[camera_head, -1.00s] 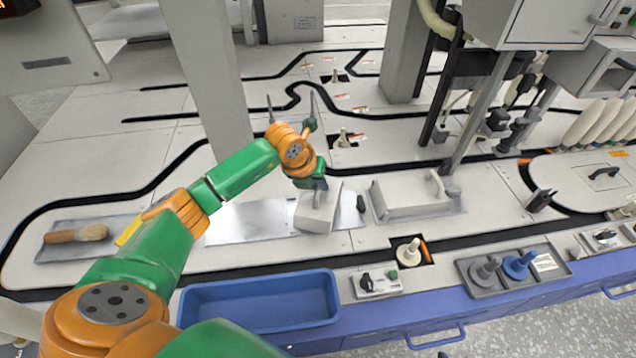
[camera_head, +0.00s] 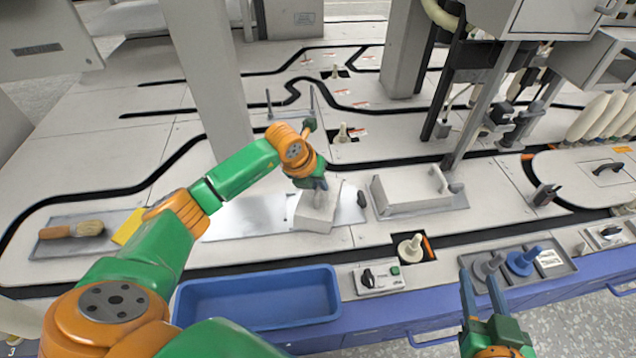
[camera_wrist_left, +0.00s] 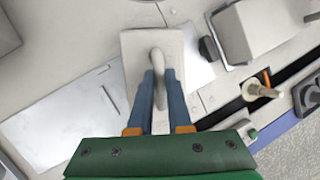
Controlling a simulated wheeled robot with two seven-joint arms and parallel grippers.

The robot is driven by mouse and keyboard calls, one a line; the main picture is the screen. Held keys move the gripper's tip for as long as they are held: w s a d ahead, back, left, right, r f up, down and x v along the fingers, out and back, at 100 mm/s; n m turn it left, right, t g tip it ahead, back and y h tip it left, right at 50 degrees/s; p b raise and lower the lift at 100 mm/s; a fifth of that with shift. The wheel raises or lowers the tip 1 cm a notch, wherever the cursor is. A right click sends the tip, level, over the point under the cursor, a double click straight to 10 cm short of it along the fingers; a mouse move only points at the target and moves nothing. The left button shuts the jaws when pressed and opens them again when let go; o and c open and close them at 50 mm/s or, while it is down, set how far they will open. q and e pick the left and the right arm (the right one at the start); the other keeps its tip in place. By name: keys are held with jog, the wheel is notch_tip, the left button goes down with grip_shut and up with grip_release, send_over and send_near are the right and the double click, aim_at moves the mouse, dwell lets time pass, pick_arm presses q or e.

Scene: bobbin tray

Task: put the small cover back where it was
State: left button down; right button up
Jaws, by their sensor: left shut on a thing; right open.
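The small cover (camera_head: 317,217) is a pale grey box with an upright handle. It is at the right end of a shiny metal plate (camera_head: 241,220); I cannot tell whether it rests on the surface or hangs just above. My left gripper (camera_head: 314,188) is over it, shut on its handle. In the left wrist view, the small cover (camera_wrist_left: 139,50) lies beyond the fingertips (camera_wrist_left: 160,76), with its handle between them. My right gripper (camera_head: 479,276) is open and empty, low at the right, in front of the spindle tray.
A larger grey cover (camera_head: 408,192) stands just right of the small one. A blue bin (camera_head: 258,322), a switch box (camera_head: 380,280) and a tray (camera_head: 556,273) with grey and blue spindles line the front edge. A brush (camera_head: 72,230) lies at the left.

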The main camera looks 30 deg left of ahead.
dwell(0.4)
pick_arm(q)
jog(key=c, duration=0.8)
grip_release()
jog(key=shift+o, duration=0.2)
jog(key=shift+f, duration=0.1)
